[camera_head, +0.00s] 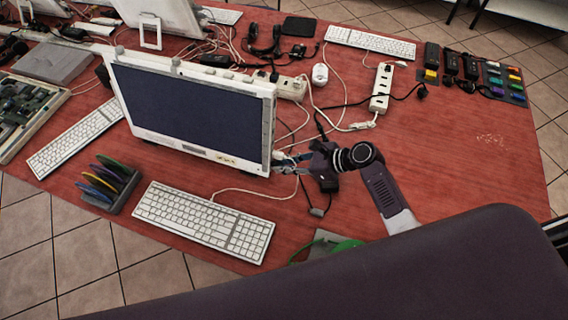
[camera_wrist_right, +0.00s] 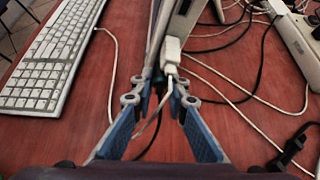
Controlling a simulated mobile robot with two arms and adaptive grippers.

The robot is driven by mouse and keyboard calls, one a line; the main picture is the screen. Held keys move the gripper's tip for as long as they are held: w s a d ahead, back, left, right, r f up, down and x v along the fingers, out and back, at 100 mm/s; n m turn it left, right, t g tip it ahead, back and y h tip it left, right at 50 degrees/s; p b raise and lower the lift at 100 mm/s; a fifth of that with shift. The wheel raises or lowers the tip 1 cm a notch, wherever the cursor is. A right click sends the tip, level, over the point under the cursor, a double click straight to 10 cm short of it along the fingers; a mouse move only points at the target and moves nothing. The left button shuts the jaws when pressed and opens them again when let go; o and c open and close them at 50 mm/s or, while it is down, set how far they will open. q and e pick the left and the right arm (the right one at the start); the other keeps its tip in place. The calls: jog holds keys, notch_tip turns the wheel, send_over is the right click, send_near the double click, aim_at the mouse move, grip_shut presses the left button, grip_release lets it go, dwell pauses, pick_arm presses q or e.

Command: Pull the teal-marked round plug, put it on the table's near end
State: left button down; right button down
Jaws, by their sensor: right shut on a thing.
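My right gripper (camera_head: 287,162) reaches in from the right, low beside the right edge of the white-framed monitor (camera_head: 190,110). In the right wrist view its blue-padded fingers (camera_wrist_right: 163,84) close on a small dark plug with a greenish tint, mostly hidden between the fingertips; I take it for the teal-marked round plug. Its round shape and mark are not clear. A white connector (camera_wrist_right: 172,50) stands just beyond the fingertips at the monitor's edge. My left gripper is not in view.
A white keyboard (camera_head: 205,220) lies left of the gripper. A grey piece with a green loop (camera_head: 340,247) is at the near edge. The red table (camera_head: 465,150) is clear at right.

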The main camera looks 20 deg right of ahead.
jog(key=shift+d, duration=0.1)
jog(key=shift+s+d+p, duration=0.45)
jog(key=shift+d, duration=0.2)
jog(key=shift+s+d+p, duration=0.4)
jog(key=shift+s+d, duration=0.05)
jog(key=shift+d, duration=0.15)
jog(key=c, duration=2.6)
grip_release()
grip_shut()
